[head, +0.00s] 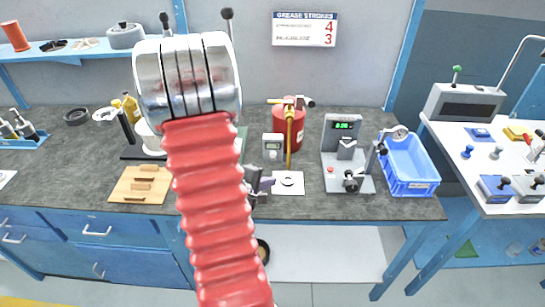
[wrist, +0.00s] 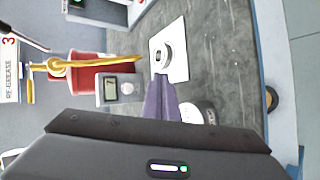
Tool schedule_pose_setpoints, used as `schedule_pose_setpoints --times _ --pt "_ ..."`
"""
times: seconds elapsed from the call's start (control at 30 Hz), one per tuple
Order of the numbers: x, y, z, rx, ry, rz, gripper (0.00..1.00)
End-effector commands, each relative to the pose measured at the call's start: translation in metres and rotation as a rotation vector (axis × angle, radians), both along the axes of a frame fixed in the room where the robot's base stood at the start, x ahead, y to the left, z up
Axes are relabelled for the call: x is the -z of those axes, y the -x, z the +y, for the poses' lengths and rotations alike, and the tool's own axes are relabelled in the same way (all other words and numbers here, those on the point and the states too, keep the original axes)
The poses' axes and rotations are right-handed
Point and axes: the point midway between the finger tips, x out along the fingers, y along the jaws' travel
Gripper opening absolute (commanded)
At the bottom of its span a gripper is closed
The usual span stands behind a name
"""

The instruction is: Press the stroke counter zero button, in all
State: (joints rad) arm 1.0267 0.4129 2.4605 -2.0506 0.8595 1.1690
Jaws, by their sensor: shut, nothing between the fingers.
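The stroke counter is a small pale box (head: 273,147) with a display, standing in front of the red grease drum (head: 300,128) in the head view. My gripper (head: 270,182) is partly hidden behind my red arm in the head view. In the wrist view its purple fingers (wrist: 160,80) are together and empty. They appear beside the counter, apart from it, with tips near a white card.
A yellow pump lever (head: 290,135) rises beside the counter. A white card (head: 289,188) with a metal ring lies in front. A test stand (head: 345,165) and blue crate (head: 408,170) are to the right. A wall sign (head: 304,29) reads grease strokes 4, 3.

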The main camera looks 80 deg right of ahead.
Motion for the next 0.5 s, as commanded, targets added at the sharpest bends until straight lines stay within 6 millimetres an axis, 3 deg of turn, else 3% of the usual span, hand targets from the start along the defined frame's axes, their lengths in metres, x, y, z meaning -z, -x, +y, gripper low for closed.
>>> schedule_pose_setpoints --times 0.5 --pt "-0.0006 -0.0024 -0.0097 0.0 0.0 0.0 0.0"
